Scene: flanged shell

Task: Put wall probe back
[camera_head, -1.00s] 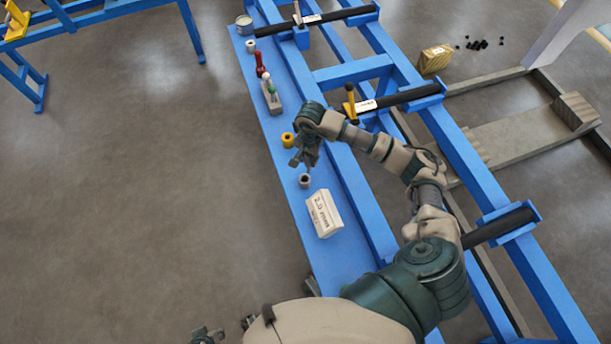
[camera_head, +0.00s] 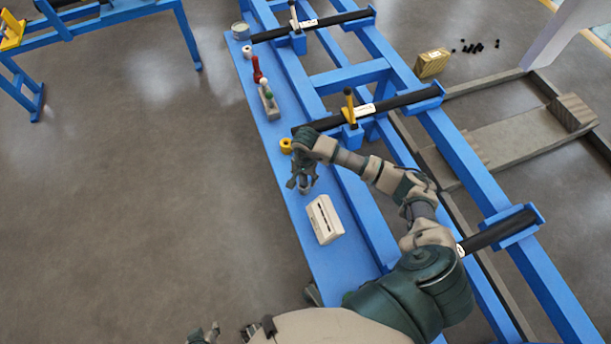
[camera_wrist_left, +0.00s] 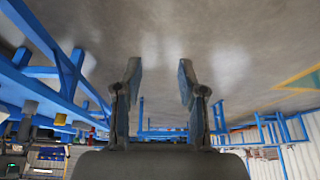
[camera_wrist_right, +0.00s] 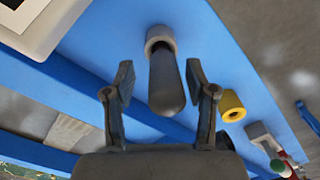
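The wall probe looks to be the dark grey round-ended rod (camera_wrist_right: 166,82) in the right wrist view. Its far end sits in a grey ring-shaped holder (camera_wrist_right: 158,31) on the blue shelf. My right gripper (camera_head: 302,184) is over this spot in the head view and largely hides the holder. In the right wrist view its fingers stand open on either side of the rod, with a visible gap at each side. My left gripper (camera_head: 204,334) shows at the bottom edge of the head view. In the left wrist view it (camera_wrist_left: 160,78) is open and empty.
A white box (camera_head: 324,220) stands on the blue shelf (camera_head: 345,262) near my right gripper. A yellow ring (camera_head: 286,145) is on the other side. Farther along are a grey block with a green-and-white piece (camera_head: 269,104) and a red item (camera_head: 257,70). Black bars cross the blue frame.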

